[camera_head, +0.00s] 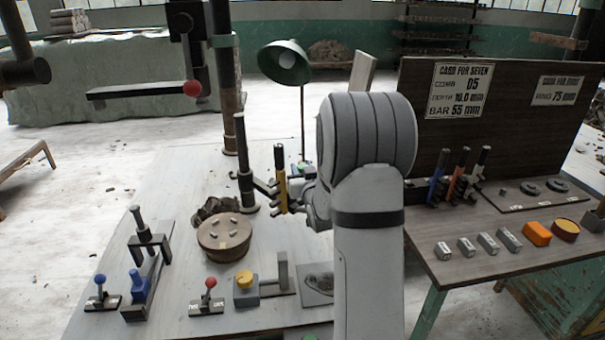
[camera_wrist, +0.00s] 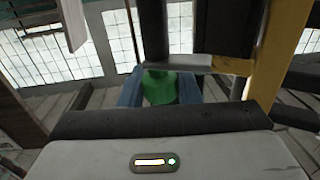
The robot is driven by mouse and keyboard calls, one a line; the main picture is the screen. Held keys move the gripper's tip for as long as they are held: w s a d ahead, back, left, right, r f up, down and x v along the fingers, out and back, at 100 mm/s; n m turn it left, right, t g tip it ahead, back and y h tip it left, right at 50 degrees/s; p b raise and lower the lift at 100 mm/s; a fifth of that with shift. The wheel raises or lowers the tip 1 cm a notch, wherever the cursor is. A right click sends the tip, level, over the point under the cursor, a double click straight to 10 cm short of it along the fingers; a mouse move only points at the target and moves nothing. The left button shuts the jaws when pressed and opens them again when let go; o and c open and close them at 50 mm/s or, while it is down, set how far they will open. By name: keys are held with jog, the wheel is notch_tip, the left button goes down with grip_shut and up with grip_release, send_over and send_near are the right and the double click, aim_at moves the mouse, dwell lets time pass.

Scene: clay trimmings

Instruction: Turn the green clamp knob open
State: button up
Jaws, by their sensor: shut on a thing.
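The green clamp knob (camera_wrist: 161,88) shows in the wrist view between the two blue fingers of my gripper (camera_wrist: 160,92). The fingers press on its left and right sides. I cannot tell how far the knob is turned.
A round brown block (camera_head: 224,250) stands left of my arm. Front controls include a red-knobbed lever (camera_head: 210,284), a yellow knob (camera_head: 243,279) and a blue-knobbed lever (camera_head: 100,280). A green lamp (camera_head: 285,62) rises behind. A side table (camera_head: 470,265) holds several blocks.

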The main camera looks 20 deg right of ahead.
jog(key=o, duration=1)
jog(key=shift+c, duration=0.2)
jog(key=shift+s, duration=0.1)
jog(key=s, duration=0.3)
jog(key=s+a+b, duration=0.1)
jog(key=s, duration=0.3)
jog(key=shift+s+a, duration=0.2)
jog(key=shift+s, duration=0.05)
